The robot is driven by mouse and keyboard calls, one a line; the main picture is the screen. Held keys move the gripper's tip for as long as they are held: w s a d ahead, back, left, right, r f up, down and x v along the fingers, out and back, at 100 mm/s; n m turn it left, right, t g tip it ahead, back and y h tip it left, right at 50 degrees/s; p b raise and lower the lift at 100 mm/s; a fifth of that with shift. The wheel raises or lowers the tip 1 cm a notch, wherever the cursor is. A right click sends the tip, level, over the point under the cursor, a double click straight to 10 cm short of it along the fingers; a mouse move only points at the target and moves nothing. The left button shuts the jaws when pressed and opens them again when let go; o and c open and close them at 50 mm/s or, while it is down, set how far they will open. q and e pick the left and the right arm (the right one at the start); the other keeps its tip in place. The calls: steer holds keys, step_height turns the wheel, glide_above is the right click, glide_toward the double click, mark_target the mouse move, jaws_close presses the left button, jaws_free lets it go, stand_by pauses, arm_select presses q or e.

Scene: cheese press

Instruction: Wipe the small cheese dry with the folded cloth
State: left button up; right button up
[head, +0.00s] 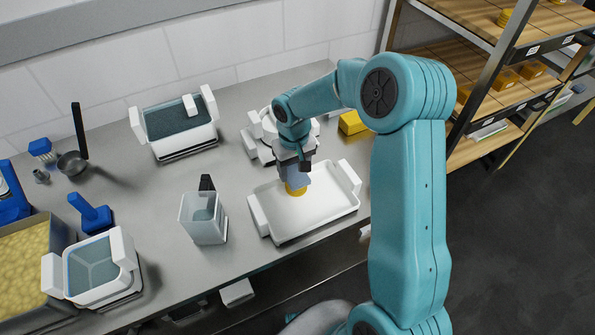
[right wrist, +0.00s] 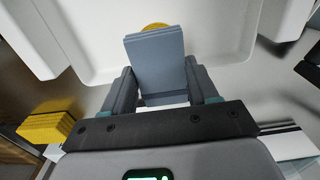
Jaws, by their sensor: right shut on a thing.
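The small cheese (head: 296,190) is a yellow round in the white tray (head: 325,208) at the centre right. My right gripper (head: 295,168) is above it, shut on the blue-grey folded cloth (head: 298,178). The cloth hangs down over the cheese and hides most of it. In the right wrist view the cloth (right wrist: 157,58) sits between the fingers of my right gripper (right wrist: 163,88), with a yellow edge of the cheese (right wrist: 154,26) just beyond it. I cannot tell whether the cloth touches the cheese. My left gripper is not in view.
A yellow block (head: 352,123) lies behind the tray. White handled equipment (head: 262,137) stands close behind my right gripper. A clear container (head: 203,218) stands left of the tray. A water-filled tub (head: 180,122) is at the back. Shelves (head: 515,85) stand at the right.

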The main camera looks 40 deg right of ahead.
mark_target(300, 180)
steer(key=shift+w+d, duration=0.1)
steer(key=shift+w, duration=0.1)
steer(key=shift+s+b, duration=0.3)
steer(key=shift+s, duration=0.1)
steer(key=shift+s+a+b, duration=0.25)
steer(key=shift+s+a, duration=0.05)
steer(key=shift+s, duration=0.35)
steer(key=shift+s+a+b, duration=0.25)
steer(key=shift+s, duration=0.35)
steer(key=shift+w, duration=0.2)
steer(key=shift+w+d+p, duration=0.25)
steer(key=shift+w+d, duration=0.05)
steer(key=shift+w, duration=0.45)
steer(key=shift+w+d+p, duration=0.25)
steer(key=shift+w, duration=0.5)
steer(key=shift+s+a+f, duration=0.1)
steer(key=shift+s, duration=0.25)
steer(key=shift+s+a+b, duration=0.25)
steer(key=shift+s+b, duration=0.2)
steer(key=shift+s, duration=0.3)
steer(key=shift+s+a+b, duration=0.25)
steer(key=shift+s+b, duration=0.15)
steer(key=shift+s, duration=0.3)
